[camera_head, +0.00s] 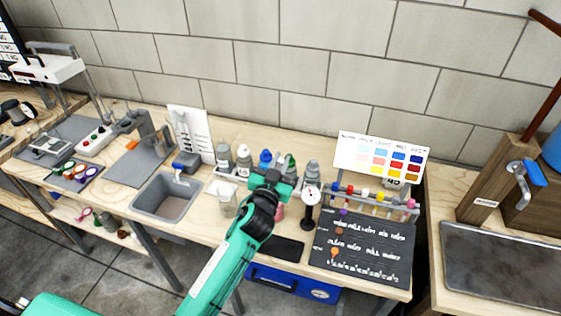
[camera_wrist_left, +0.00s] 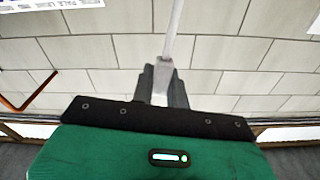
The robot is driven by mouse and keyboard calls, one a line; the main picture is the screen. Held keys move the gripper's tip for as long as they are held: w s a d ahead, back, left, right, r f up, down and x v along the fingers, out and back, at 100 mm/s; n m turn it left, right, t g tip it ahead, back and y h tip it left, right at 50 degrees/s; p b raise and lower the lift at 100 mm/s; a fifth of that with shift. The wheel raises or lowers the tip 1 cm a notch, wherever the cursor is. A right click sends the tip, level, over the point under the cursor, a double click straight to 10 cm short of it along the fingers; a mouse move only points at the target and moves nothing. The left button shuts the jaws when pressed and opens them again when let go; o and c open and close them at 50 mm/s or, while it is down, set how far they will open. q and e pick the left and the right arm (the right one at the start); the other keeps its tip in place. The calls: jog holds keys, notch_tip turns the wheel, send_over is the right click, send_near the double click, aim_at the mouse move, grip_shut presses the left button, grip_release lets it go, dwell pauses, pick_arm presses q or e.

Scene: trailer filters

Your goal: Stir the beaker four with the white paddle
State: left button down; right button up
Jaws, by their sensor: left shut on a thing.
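My left gripper (camera_head: 283,182) is over the workbench among the bottles, its arm rising from the bottom of the head view. In the left wrist view, its dark fingers (camera_wrist_left: 162,88) are shut on a pale, thin shaft, which looks like the white paddle (camera_wrist_left: 173,40). The shaft runs up out of the picture, so its far end is hidden. In the head view I cannot make out the paddle. A pale, translucent beaker (camera_head: 228,204) stands left of the gripper, apart from it. I cannot read a number on it. My right gripper is not in view.
A grey sink (camera_head: 168,196) is left of the beaker. Several bottles (camera_head: 244,160) stand behind the gripper. A round gauge on a stand (camera_head: 311,196), a rack of coloured tubes (camera_head: 372,200), a colour chart (camera_head: 381,158) and a black board (camera_head: 362,248) are to the right.

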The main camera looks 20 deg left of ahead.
pick_arm(q)
notch_tip(320, 180, down, 2)
jog(key=shift+f+b, duration=0.1)
jog(key=shift+b, duration=0.55)
notch_tip(320, 180, down, 4)
jog(key=b, duration=0.4)
jog(key=shift+f, duration=0.15)
jog(key=shift+f+b, duration=0.55)
jog(key=shift+f, duration=0.2)
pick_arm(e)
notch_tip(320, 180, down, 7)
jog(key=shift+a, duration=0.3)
